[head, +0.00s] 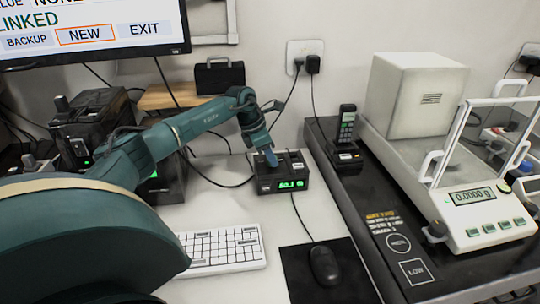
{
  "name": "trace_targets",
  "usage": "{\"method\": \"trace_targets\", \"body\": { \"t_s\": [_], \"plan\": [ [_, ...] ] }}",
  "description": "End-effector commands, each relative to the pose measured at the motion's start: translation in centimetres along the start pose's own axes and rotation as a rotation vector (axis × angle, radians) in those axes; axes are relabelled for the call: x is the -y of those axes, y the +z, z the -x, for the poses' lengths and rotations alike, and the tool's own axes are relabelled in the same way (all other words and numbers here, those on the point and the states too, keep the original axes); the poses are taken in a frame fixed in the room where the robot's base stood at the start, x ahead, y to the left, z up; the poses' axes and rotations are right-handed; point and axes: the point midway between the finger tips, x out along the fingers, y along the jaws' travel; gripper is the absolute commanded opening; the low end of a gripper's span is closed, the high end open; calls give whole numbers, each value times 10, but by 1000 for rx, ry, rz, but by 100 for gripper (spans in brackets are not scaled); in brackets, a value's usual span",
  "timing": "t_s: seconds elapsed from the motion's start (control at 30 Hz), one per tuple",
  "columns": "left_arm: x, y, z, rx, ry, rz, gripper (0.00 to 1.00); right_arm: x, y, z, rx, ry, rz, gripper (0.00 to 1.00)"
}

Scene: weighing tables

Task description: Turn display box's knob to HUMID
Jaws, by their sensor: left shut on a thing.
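The display box (302,172) is a small black box on the white table, with green lit digits on its front that are too small to read surely. My left arm reaches in from the left, and its left gripper (271,158) points down onto the top of the box. The gripper is shut on the knob there. The knob is mostly hidden by the fingers, and its setting and the HUMID mark cannot be read. My right gripper is not in view.
A white keyboard (222,250) and a black mouse (325,266) lie in front of the box. A balance (482,222) and a cordless phone (346,135) stand on the dark table at right. A monitor (95,30) hangs at upper left. Cables run behind the box.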

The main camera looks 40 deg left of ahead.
Motion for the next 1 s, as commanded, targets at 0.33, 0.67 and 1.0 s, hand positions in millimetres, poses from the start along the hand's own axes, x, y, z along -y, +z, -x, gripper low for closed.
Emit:
{"method": "trace_targets", "body": {
  "t_s": [0.33,0.67,1.0],
  "plan": [
    [-1,0,0,0,-37,-95,6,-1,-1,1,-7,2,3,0],
    [-1,0,0,-1,-41,-105,6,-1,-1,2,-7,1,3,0],
    [-1,0,0,-1,-41,-103,45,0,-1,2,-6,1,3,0]
  ]
}}
